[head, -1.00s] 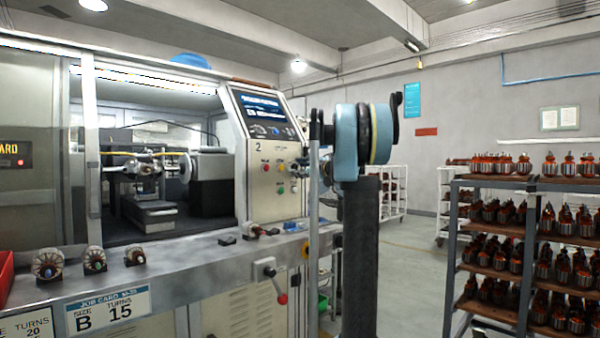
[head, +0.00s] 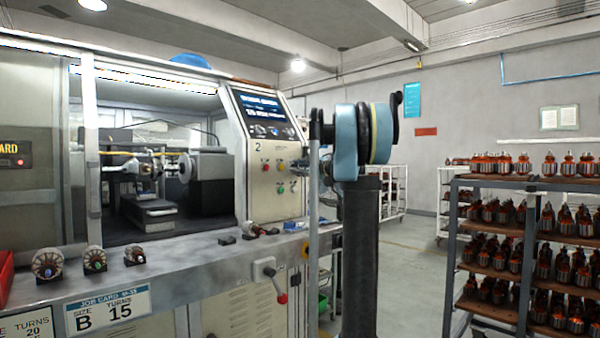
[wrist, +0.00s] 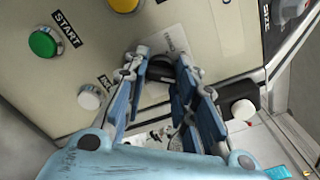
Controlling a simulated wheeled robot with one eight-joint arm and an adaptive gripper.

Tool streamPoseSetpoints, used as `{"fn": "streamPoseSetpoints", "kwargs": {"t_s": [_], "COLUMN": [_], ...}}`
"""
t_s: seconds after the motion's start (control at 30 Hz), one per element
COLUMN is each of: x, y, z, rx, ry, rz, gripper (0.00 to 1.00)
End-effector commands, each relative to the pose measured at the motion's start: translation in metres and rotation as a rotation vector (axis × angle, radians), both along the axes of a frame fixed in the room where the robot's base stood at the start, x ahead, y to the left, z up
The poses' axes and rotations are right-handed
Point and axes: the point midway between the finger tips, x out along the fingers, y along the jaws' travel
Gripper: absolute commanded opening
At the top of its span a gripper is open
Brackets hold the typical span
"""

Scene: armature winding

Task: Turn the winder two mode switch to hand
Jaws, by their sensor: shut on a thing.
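The winder two control panel (head: 272,192), marked 2, stands at the centre in the head view. In the wrist view, the black mode switch knob (wrist: 160,67) sits between the blue-padded fingertips of my gripper (wrist: 163,76). My gripper is shut on the knob. A pale label plate lies beside the knob, but I cannot read which setting it points to. In the head view my gripper (head: 301,166) is small at the panel's right edge and the knob does not show clearly.
Near the knob are a green START button (wrist: 43,44), a yellow button (wrist: 125,4) and a white button (wrist: 90,97). A rack of armatures (head: 490,183) stands at right.

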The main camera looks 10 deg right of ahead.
Motion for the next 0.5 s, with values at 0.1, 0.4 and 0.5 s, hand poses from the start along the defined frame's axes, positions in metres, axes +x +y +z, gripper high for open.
{"fn": "streamPoseSetpoints", "kwargs": {"t_s": [0.1, 0.4, 0.5], "x": [0.0007, 0.0005, 0.0004], "y": [0.0004, 0.0017, 0.0021], "z": [0.0006, 0.0005, 0.0002], "rx": [-0.07, -0.298, -0.374], "ry": [-0.052, -0.216, -0.273], "rz": [-0.001, 0.001, 0.002], "gripper": [0.02, 0.02, 0.02]}}
